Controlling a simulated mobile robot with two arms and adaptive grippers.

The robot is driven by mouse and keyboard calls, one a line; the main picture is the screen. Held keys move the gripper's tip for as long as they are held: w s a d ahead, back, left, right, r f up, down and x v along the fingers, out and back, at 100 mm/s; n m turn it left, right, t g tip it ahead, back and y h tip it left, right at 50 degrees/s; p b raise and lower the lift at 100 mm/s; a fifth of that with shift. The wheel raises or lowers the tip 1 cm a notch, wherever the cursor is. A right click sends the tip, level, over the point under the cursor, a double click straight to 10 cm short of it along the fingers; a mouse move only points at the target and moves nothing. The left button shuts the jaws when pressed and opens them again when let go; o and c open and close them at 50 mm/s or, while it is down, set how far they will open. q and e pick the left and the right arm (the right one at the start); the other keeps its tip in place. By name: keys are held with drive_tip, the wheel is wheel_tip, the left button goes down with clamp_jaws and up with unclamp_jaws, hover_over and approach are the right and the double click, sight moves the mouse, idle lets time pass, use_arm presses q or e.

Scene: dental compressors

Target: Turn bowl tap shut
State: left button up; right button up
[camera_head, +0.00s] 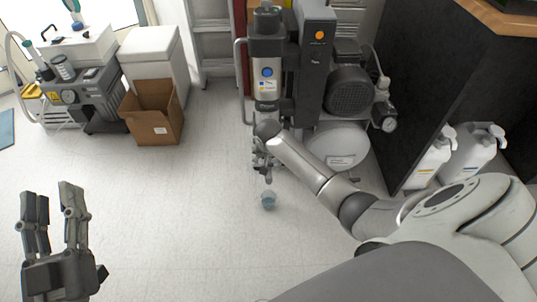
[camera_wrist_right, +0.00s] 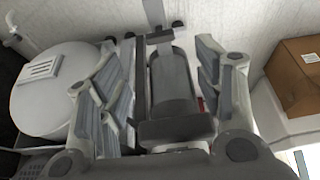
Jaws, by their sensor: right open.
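The compressor's upright grey cylinder (camera_head: 267,75) carries a blue round mark and stands at the top centre of the head view. My right gripper (camera_head: 263,163) is at its lower end. In the right wrist view my right gripper (camera_wrist_right: 165,55) is open, with a dark grey cylindrical part (camera_wrist_right: 172,85) showing between its fingers. I cannot tell whether they touch it. The bowl tap cannot be made out in either view. My left gripper (camera_head: 55,215) is open and empty at the lower left.
A white tank (camera_head: 340,147) lies right of my right gripper; it also shows in the wrist view (camera_wrist_right: 65,85). A motor (camera_head: 350,90) sits above it. White bottles (camera_head: 432,158) stand at right. A cardboard box (camera_head: 153,112) is at left. The middle floor is clear.

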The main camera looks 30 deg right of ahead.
drive_tip(key=shift+v, duration=1.1)
